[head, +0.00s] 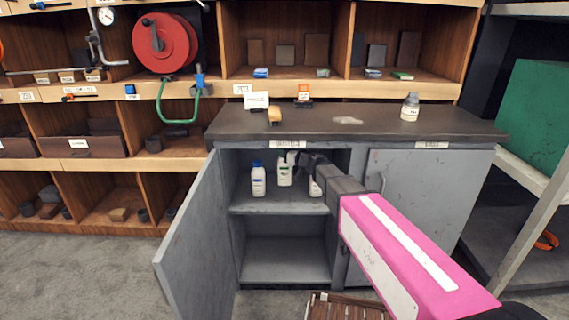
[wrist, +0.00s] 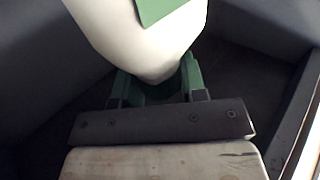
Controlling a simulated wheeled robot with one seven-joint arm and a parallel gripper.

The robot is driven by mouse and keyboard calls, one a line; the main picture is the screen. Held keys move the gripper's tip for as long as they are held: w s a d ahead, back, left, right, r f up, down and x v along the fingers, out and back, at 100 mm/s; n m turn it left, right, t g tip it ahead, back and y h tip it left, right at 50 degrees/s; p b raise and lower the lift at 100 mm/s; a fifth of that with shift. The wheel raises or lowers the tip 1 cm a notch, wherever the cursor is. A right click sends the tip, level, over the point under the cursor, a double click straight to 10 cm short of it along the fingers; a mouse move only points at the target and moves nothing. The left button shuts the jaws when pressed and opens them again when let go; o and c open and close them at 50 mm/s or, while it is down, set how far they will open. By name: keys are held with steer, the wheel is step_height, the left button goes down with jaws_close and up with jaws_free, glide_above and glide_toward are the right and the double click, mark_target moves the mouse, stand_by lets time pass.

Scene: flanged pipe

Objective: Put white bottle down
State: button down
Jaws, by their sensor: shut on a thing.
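My gripper (head: 300,158) reaches into the upper compartment of the open grey cabinet. It is shut on a white bottle with a green label (head: 285,174). In the wrist view the green fingers of my gripper (wrist: 157,88) close around the narrow end of this white bottle (wrist: 135,38). In the head view the bottle looks upright above the upper shelf (head: 250,208), towards its back. I cannot tell whether its base touches the shelf.
A blue-capped white bottle (head: 258,181) stands left of the held one. Another white bottle (head: 315,188) is partly hidden behind my arm on the right. The cabinet door (head: 196,240) hangs open at left. A small jar (head: 410,108) stands on the dark countertop (head: 340,128).

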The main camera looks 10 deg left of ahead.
step_height(320, 180, down, 6)
steer(key=shift+w, duration=0.2)
stand_by(0.4)
steer(key=c, duration=0.7)
jaws_free()
steer(key=shift+f, duration=0.15)
steer(key=s+d+f+m+g+h, duration=0.3)
steer(key=s+d, duration=0.5)
steer(key=d, duration=0.6)
steer(key=s+d+f+m+g+h, duration=0.3)
steer(key=s+d+f+m+h, duration=0.2)
steer(key=d, duration=1)
steer(key=s+d+f+m+g+h, duration=0.3)
steer(key=s+d+f+h, duration=0.4)
steer(key=s+d, duration=0.4)
steer(key=shift+d+f+m, duration=0.15)
steer(key=shift+d+m, duration=0.25)
steer(key=shift+d, duration=1.8)
